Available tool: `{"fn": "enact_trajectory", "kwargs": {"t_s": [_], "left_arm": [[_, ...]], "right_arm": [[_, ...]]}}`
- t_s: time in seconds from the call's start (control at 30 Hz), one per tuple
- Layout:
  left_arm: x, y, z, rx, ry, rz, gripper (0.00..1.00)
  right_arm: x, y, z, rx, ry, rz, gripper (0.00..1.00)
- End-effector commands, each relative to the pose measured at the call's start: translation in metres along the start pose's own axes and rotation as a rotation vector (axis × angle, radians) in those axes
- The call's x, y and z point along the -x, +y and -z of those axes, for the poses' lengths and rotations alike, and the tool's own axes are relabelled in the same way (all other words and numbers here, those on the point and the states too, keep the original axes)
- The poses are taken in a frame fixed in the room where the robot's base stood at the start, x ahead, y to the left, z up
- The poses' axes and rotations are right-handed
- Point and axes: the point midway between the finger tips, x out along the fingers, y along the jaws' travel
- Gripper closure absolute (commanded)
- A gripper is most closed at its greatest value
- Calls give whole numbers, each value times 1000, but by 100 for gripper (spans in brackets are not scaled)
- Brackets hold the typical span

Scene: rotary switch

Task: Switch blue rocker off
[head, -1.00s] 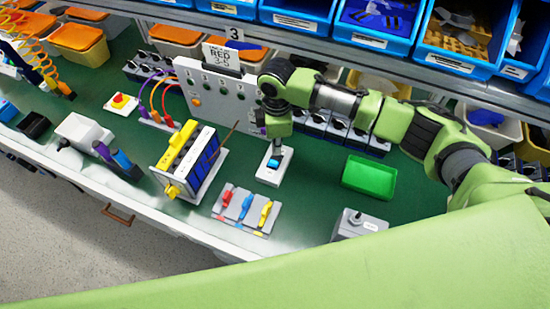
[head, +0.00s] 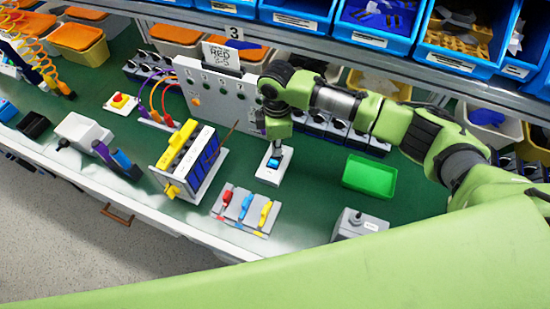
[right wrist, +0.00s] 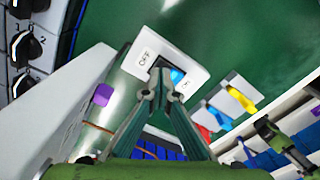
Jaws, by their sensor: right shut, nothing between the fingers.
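The blue rocker (head: 274,162) sits in a white switch plate (head: 268,179) on the green bench. In the right wrist view the blue rocker (right wrist: 177,76) shows on the plate (right wrist: 197,76), between the OFF label on the left and the ON label on the right. My right gripper (right wrist: 163,80) is shut and empty, its fingertips at the rocker and covering part of it. I cannot tell whether they touch or press it. In the head view the right gripper (head: 276,147) points down just above the rocker. My left gripper is not in view.
A panel with red, blue and yellow levers (head: 258,230) lies in front of the switch. A yellow-topped block (head: 177,147) stands left. A grey-white panel (head: 215,105) stands behind. A green tray (head: 369,176) lies right, with bare bench between it and the switch.

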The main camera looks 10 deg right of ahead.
Motion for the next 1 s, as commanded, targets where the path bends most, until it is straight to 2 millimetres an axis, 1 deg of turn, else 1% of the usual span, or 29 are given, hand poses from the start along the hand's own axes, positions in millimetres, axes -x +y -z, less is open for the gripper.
{"fn": "enact_trajectory", "kwargs": {"t_s": [0.87,1.0], "left_arm": [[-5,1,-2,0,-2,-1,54],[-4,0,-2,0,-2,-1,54]], "right_arm": [[-14,0,0,0,0,0,100],[-12,0,0,1,0,0,100]]}}
